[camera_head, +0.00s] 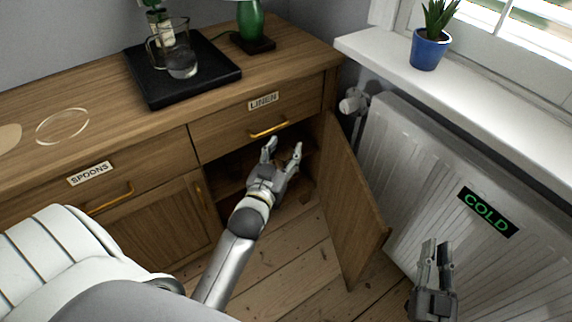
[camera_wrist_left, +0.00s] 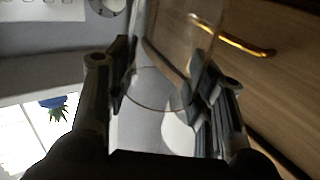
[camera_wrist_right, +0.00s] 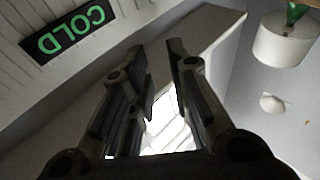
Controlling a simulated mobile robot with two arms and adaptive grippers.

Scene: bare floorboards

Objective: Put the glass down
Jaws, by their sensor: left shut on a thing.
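My left gripper (camera_head: 282,150) is shut on a clear glass, in front of the open cupboard below the LINEN drawer. The glass (camera_wrist_left: 155,90) shows faintly between the fingers in the left wrist view, with a thin curved rim line. In the head view its outline is hard to make out, and I cannot tell whether it touches anything below. My right gripper (camera_head: 437,252) is in front of the radiator, empty, with a narrow gap between its fingertips (camera_wrist_right: 157,48).
The wooden sideboard (camera_head: 290,60) carries a black tray (camera_head: 205,88) with a glass jug (camera_head: 182,62), a green lamp base (camera_head: 251,20) and a clear ring-shaped thing (camera_head: 62,127). The open cupboard door (camera_head: 350,205) stands beside the radiator (camera_head: 410,150). A potted plant (camera_head: 430,50) stands on the windowsill.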

